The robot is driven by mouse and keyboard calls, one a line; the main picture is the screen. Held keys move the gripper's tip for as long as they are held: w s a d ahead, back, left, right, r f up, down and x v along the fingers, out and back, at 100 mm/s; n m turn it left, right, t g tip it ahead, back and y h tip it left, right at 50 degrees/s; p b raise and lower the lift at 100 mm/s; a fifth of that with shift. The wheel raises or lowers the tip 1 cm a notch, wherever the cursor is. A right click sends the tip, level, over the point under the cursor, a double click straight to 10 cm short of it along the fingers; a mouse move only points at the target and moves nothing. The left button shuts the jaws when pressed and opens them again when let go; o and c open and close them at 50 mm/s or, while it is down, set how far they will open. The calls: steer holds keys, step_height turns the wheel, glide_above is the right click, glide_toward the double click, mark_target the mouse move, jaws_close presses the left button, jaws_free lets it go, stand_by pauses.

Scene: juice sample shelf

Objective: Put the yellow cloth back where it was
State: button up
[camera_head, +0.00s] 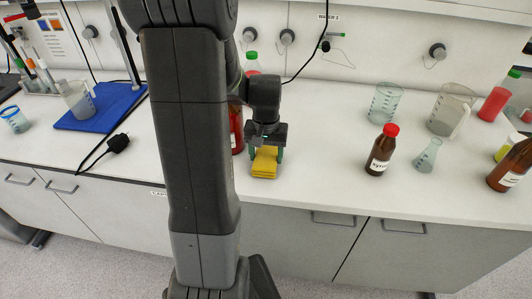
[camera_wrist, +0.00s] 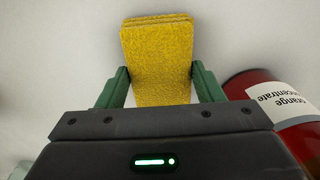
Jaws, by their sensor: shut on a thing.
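The yellow cloth (camera_head: 264,163) is a folded, layered rectangle at the front part of the white counter in the head view. In the wrist view the cloth (camera_wrist: 157,62) stands between the green fingers. My gripper (camera_head: 266,152) points down and is shut on the cloth, with one finger against each side; the fingers also show in the wrist view (camera_wrist: 157,88). I cannot tell whether the cloth touches the counter.
A red bottle labelled orange concentrate (camera_wrist: 268,98) stands close beside my gripper; my arm partly hides it in the head view. A brown syrup bottle (camera_head: 381,153), a flask (camera_head: 428,158) and beakers (camera_head: 385,103) stand to the right. The counter between cloth and syrup bottle is clear.

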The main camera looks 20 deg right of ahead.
mark_target(266, 157)
steer(key=shift+f, duration=0.1)
steer(key=shift+f, duration=0.15)
steer(key=o, duration=1)
step_height(266, 157, up, 12)
steer(key=shift+r, duration=0.25)
steer(key=shift+f, duration=0.15)
